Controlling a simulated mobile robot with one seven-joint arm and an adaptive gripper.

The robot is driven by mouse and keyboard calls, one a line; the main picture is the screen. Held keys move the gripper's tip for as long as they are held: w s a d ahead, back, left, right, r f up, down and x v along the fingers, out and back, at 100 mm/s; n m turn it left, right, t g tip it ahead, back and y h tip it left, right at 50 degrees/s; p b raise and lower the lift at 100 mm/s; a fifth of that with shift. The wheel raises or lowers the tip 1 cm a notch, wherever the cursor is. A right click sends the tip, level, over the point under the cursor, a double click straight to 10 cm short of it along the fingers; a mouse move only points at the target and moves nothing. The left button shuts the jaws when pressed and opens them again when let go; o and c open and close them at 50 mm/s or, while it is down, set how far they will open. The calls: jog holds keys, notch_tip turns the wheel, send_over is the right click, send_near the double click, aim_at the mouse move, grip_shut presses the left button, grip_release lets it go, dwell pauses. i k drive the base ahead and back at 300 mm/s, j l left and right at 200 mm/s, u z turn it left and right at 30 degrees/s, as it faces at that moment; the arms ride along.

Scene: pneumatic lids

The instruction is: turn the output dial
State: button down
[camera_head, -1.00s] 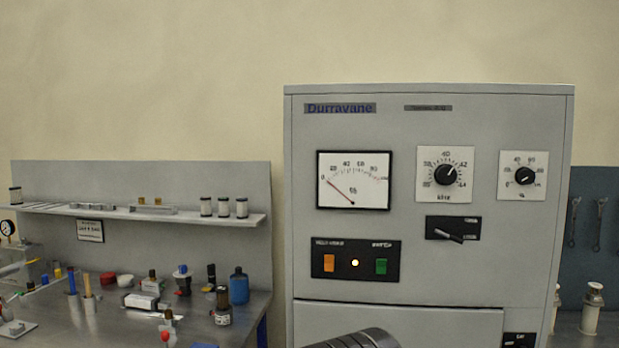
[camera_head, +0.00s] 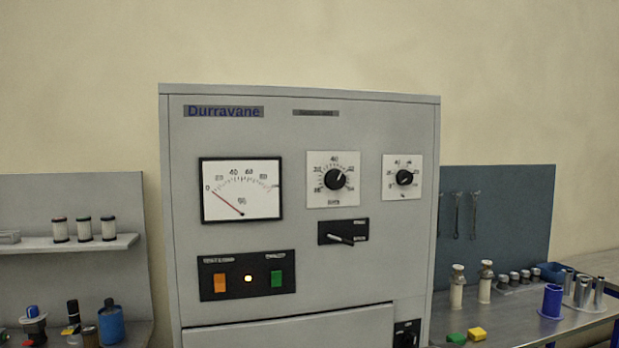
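The grey Durravane cabinet (camera_head: 300,130) stands in the middle of the view. Its front has a larger black dial (camera_head: 335,179) on a white scale plate and a smaller black dial (camera_head: 404,177) on a white plate to its right. The labels under them are too small to read, so I cannot tell which is the output dial. The larger knob's pointer is toward the upper right. A meter (camera_head: 241,189) at the left of the panel has its red needle near 0. My gripper is not in view.
Below the dials are a lever switch (camera_head: 342,238), an orange button (camera_head: 220,283), a lit lamp (camera_head: 248,278) and a green button (camera_head: 277,279). Benches with bottles and small parts flank the cabinet. A blue cup (camera_head: 551,301) stands on the right bench.

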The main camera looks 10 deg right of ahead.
aim_at(404, 177)
jog(key=z, duration=0.8)
jog(key=i+j+z, duration=0.1)
jog(key=i+j, duration=0.1)
jog(key=i, duration=0.1)
